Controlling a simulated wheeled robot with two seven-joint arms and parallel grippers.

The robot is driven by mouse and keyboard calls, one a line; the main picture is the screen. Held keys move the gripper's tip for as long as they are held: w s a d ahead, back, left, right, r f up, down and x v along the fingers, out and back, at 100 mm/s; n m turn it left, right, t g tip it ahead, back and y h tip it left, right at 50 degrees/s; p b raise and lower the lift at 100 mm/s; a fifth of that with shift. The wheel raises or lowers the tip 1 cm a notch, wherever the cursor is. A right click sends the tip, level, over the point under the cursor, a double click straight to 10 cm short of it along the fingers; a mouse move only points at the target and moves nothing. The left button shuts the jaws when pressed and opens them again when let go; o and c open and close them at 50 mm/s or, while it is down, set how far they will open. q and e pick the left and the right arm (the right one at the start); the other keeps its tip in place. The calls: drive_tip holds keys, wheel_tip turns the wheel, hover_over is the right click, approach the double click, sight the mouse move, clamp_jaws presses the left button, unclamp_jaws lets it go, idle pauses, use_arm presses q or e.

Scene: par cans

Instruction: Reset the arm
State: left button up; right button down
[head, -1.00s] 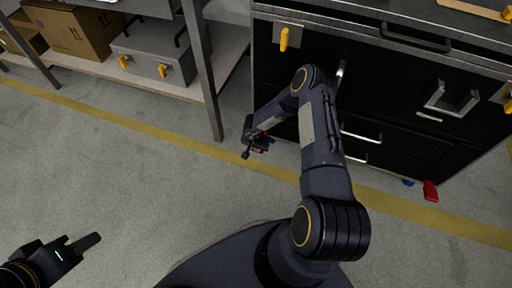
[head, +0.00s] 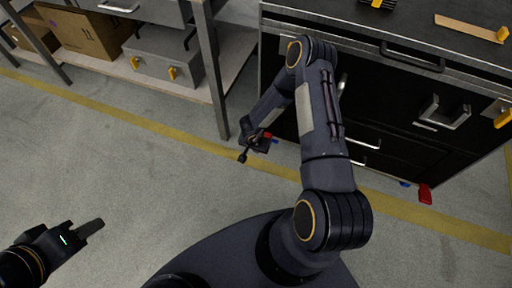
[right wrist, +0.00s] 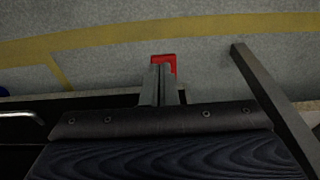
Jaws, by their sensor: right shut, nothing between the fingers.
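My right arm reaches forward in the head view, bent at the elbow, with its forearm hanging down toward the floor. My right gripper (head: 243,157) is low in front of the black cabinet's left end, between it and the shelf leg. In the right wrist view its fingers (right wrist: 163,82) are together with nothing between them. My left gripper (head: 98,225) is at the lower left of the head view over bare floor. Only one finger shows clearly, so its opening is unclear.
The black cabinet (head: 390,135) with metal handles stands close to my right arm. A shelf leg (head: 216,80) is just left of the right gripper. A red pedal (head: 425,193) sits at the cabinet's base. The grey floor (head: 120,165) left of me is clear.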

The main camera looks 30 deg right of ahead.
idle(0.5)
drive_tip(key=w+r+n+t+y, duration=0.1)
drive_tip(key=w+r+t, duration=0.25)
drive_tip(key=r, duration=0.65)
drive_tip(key=w+r+n+t+y, duration=0.15)
drive_tip(key=w+r, duration=0.35)
drive_tip(key=r, duration=0.6)
drive_tip(key=s+a+r+n+t+y, duration=0.1)
drive_tip(key=s+a+r, duration=0.15)
drive_tip(key=r, duration=0.55)
drive_tip(key=s+a+r+n+t+y, duration=0.1)
drive_tip(key=s+a+r+y, duration=0.15)
drive_tip(key=r, duration=0.45)
drive_tip(key=s+a+r+n+g, duration=0.1)
drive_tip(key=s+r+n, duration=0.2)
drive_tip(key=s+r, duration=0.65)
drive_tip(key=s+f+g, duration=0.2)
drive_tip(key=s+f, duration=0.1)
drive_tip(key=s, duration=1.3)
wheel_tip(320, 180, up, 27)
drive_tip(key=p, duration=2.6)
drive_tip(key=shift+d+n+h+p, duration=0.3)
drive_tip(key=shift+n, duration=0.15)
drive_tip(key=shift+f, duration=0.1)
